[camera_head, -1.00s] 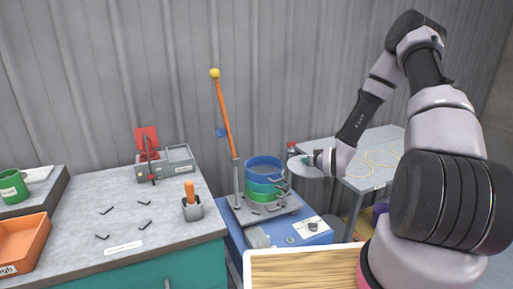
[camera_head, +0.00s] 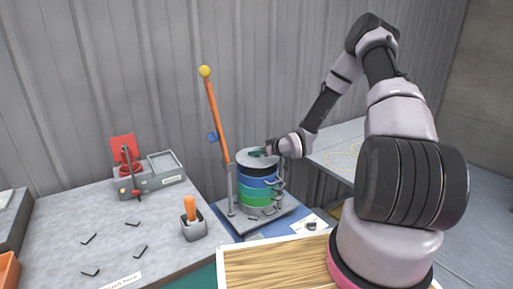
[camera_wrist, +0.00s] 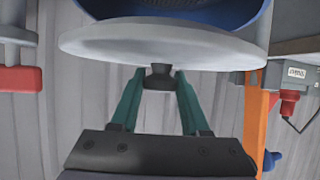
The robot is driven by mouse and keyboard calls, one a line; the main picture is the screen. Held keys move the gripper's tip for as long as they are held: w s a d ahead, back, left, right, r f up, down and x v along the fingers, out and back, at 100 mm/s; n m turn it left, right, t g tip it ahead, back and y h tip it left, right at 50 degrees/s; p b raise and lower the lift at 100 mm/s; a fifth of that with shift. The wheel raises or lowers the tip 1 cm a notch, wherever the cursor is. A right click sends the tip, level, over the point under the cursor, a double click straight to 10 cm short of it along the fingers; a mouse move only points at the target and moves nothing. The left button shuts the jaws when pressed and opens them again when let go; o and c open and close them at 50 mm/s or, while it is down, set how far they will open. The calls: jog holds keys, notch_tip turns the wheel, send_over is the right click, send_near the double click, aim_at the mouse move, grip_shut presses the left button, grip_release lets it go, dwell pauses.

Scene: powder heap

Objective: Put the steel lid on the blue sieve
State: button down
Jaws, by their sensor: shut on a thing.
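The steel lid (camera_head: 252,160) is a pale grey disc above the sieve stack in the head view. It shows edge-on and large in the wrist view (camera_wrist: 165,45). My gripper (camera_head: 266,150) is shut on the lid's dark knob; its teal fingers (camera_wrist: 158,80) hold the knob from both sides in the wrist view. The blue sieve (camera_head: 258,182) sits upright on a green one (camera_head: 256,198). Its blue rim and dark mesh (camera_wrist: 170,8) show past the lid in the wrist view, so the lid appears apart from the rim.
An orange lever (camera_head: 218,120) with a yellow ball stands just left of the stack. The steel stand (camera_head: 275,217) carries the stack. A grey bench (camera_head: 65,225) at left holds a red-and-grey device (camera_head: 150,175) and an orange-handled tool (camera_head: 190,208). A wooden-topped board (camera_head: 275,268) lies in front.

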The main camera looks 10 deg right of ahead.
aim_at(260, 157)
jog(key=shift+f, duration=1.55)
jog(key=shift+f, duration=0.6)
jog(key=c, duration=0.7)
grip_release()
jog(key=shift+d, duration=0.1)
jog(key=shift+v, duration=5.55)
